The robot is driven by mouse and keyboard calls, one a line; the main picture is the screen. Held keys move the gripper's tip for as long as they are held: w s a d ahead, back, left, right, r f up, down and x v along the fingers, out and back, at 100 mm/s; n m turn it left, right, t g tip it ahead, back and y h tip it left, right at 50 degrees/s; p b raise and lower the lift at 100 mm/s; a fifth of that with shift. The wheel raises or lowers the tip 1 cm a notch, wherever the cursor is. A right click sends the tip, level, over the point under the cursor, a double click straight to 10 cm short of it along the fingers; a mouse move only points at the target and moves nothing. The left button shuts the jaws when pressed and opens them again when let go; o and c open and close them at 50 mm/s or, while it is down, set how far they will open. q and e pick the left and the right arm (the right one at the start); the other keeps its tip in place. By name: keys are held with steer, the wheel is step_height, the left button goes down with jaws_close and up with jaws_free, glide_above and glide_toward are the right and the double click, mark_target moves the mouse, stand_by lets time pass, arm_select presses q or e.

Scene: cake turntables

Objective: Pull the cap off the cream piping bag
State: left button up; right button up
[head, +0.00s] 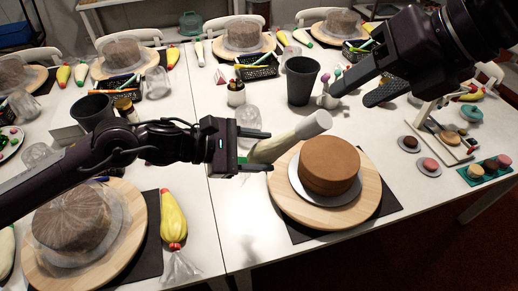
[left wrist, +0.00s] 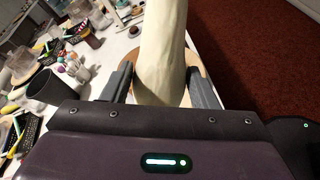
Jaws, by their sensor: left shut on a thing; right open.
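The cream piping bag (head: 284,141) is pale cream and lies slanted in the air, its far end up and to the right. A whitish cap (head: 317,122) covers that far end. My left gripper (head: 250,155) is shut on the bag near its lower left end. In the left wrist view the bag (left wrist: 162,45) rises between the two fingers, and its cap cannot be made out. My right gripper (head: 351,96) is open and empty, above and to the right of the cap, apart from it.
A brown cake (head: 330,167) stands on a round wooden turntable (head: 283,201) just right of and below the bag. A dark cup (head: 301,81) and a small jar (head: 236,94) stand behind. A yellow piping bag (head: 173,217) lies at front left. The front middle table is clear.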

mark_target(324, 118)
steer(key=x, duration=0.9)
steer(key=shift+s+d+f, duration=0.1)
steer(key=shift+d+f, duration=0.1)
steer(key=shift+f, duration=0.05)
steer(key=shift+c, duration=0.5)
steer(key=c, duration=0.8)
arm_select(q)
steer(key=shift+o, duration=0.5)
arm_select(e)
steer(key=shift+r, duration=0.1)
